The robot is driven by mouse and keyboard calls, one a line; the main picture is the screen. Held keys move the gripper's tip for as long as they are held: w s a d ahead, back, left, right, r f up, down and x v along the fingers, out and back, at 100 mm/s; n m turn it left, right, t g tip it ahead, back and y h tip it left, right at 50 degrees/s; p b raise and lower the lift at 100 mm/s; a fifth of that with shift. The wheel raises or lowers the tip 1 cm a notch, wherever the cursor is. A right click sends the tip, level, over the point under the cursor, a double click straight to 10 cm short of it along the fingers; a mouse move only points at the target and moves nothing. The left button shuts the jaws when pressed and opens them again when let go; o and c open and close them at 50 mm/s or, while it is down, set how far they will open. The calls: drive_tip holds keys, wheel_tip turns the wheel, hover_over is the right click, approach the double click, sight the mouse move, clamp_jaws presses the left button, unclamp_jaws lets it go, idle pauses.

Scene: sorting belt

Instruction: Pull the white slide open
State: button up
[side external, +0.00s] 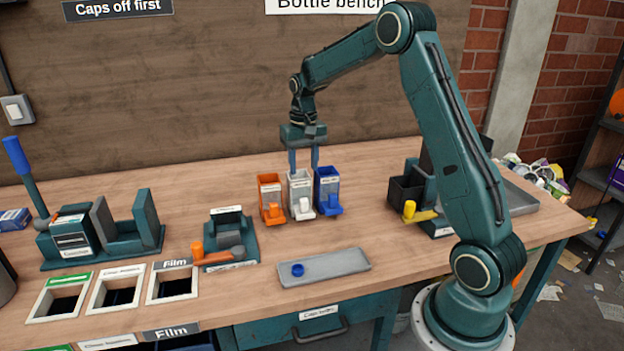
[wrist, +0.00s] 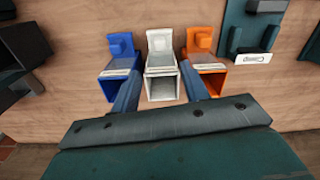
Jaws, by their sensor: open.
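The white dispenser (side external: 300,183) stands in the middle of a row of three on the bench. Its white slide (side external: 303,208) sticks out low at the front, with a small upright knob. The slide also shows in the wrist view (wrist: 159,41), beyond the dispenser's open top (wrist: 162,88). My gripper (side external: 303,170) is open and points down at the back of the white dispenser. In the wrist view my gripper's fingers (wrist: 160,92) are on either side of the white dispenser. I cannot tell whether they touch it. The slide is outside the fingers.
An orange dispenser (side external: 270,193) and a blue dispenser (side external: 328,185) stand close on either side. A grey tray (side external: 335,267) with a blue cap (side external: 297,269) lies in front. A green fixture (side external: 231,236) with an orange-handled lever is at left. Bench between the row and tray is clear.

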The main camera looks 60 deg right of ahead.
sight(304, 199)
wheel_tip(304, 199, down, 12)
drive_tip(key=shift+a+f, duration=0.1)
idle(0.5)
clamp_jaws()
